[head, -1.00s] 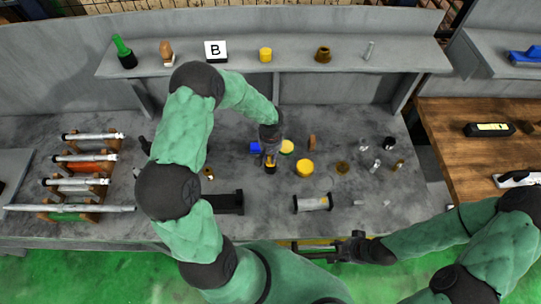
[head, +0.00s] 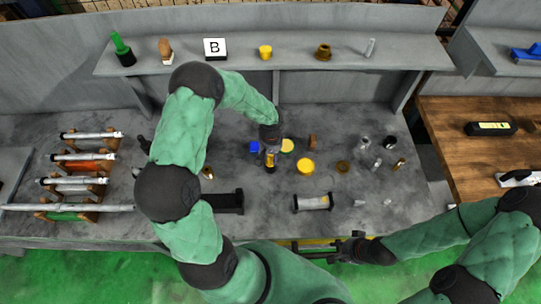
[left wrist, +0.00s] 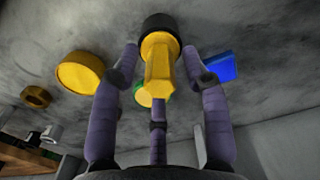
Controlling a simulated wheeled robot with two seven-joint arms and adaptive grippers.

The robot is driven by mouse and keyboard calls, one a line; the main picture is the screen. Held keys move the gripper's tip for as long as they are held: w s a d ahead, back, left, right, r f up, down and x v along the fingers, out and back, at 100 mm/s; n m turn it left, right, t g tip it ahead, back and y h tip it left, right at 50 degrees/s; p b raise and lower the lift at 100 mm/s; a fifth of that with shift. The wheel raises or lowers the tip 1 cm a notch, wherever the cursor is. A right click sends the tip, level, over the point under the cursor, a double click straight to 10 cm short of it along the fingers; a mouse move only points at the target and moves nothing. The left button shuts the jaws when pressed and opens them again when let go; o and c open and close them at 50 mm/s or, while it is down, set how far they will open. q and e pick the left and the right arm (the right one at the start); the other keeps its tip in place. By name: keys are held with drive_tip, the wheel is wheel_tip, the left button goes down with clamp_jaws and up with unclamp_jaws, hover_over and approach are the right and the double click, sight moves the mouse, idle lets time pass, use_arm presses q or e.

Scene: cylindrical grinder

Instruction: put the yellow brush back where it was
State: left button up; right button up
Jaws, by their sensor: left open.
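The yellow brush (head: 270,163) stands on the grey bench in the head view, with its dark end down. In the left wrist view its yellow handle (left wrist: 160,68) and round black end (left wrist: 160,24) show between my fingers. My left gripper (head: 270,147) is above the brush, and the fingers are open around the handle. In the left wrist view the gripper (left wrist: 160,75) has visible gaps beside the handle. My right gripper (head: 302,250) is at the bench's front edge, its fingers apart and empty, away from the brush.
Close by are a blue block (head: 254,147), a yellow-green round piece (head: 287,145) and a yellow cylinder (head: 305,167). A shelf (head: 290,60) behind holds a green-handled brush (head: 121,48), a wooden-handled brush (head: 165,48), and a "B" block (head: 215,49). Rods lie on racks (head: 85,165) at left.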

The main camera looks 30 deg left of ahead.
use_arm(q)
drive_tip(key=shift+r+p, duration=0.5)
wheel_tip(320, 180, up, 12)
drive_tip(key=p, duration=0.1)
drive_tip(key=shift+f, duration=0.1)
idle(1.4)
